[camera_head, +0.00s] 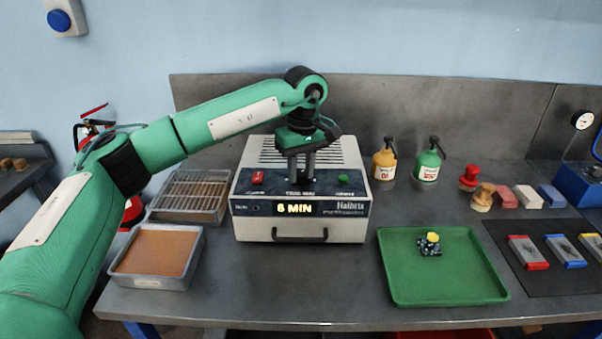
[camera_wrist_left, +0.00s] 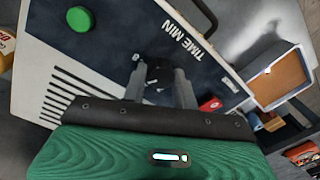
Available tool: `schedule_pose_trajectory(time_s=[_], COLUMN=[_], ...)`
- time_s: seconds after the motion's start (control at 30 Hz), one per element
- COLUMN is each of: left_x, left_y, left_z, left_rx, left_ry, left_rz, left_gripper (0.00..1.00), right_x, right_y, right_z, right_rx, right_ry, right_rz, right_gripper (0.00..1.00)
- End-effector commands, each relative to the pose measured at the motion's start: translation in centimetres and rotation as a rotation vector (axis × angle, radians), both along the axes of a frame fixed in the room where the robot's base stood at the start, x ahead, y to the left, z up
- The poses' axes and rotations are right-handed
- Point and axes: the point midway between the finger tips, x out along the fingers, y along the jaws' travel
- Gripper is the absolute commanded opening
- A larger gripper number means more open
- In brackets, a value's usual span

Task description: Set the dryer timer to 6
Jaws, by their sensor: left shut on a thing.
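The dryer (camera_head: 262,229) is a pale box with a dark front panel, a front handle and a lit display (camera_head: 294,208) that reads 6 MIN. A red button (camera_head: 257,178) sits left on its panel and a green button (camera_head: 344,179) right. My left gripper (camera_head: 301,176) points down at the panel between the two buttons. In the left wrist view its fingers (camera_wrist_left: 161,85) are shut on the dark timer knob (camera_wrist_left: 160,74), by the TIME MIN lettering. The knob is mostly hidden in the head view. My right gripper is not in view.
A wire-rack tray (camera_head: 190,215) and a tray with a brown surface (camera_head: 146,282) stand left of the dryer. Yellow (camera_head: 384,163) and green (camera_head: 427,165) bottles stand behind right. A green tray (camera_head: 450,291) with a small object lies at the right.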

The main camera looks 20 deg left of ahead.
Motion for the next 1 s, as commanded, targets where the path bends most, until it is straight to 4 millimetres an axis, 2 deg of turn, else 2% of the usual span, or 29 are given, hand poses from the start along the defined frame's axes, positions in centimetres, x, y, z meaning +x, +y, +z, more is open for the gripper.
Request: schedule_pose_trajectory(time_s=[0.3, 0.83, 0.87, 0.93, 0.97, 1.0], left_x=[0.06, 0.08, 0.08, 0.07, 0.06, 0.05], left_y=[0.02, 0.05, 0.05, 0.04, 0.04, 0.04], left_z=[0.24, 0.30, 0.30, 0.27, 0.24, 0.21], left_rx=[-0.001, -0.001, -0.001, -0.001, -0.001, -0.001], left_ry=[-0.004, -0.005, -0.005, -0.005, -0.004, -0.004], left_rz=[-0.115, -0.137, -0.137, -0.137, -0.137, -0.137], left_gripper=[0.06, 0.06, 0.33, 0.47, 0.51, 0.51], right_x=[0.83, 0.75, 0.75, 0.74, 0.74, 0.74], right_y=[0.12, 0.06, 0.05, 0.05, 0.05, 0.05], right_z=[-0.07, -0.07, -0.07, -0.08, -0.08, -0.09], right_rx=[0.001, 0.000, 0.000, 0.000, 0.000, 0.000], right_ry=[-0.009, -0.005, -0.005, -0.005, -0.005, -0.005], right_rz=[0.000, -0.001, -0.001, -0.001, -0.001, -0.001], right_gripper=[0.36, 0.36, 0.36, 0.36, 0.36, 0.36])
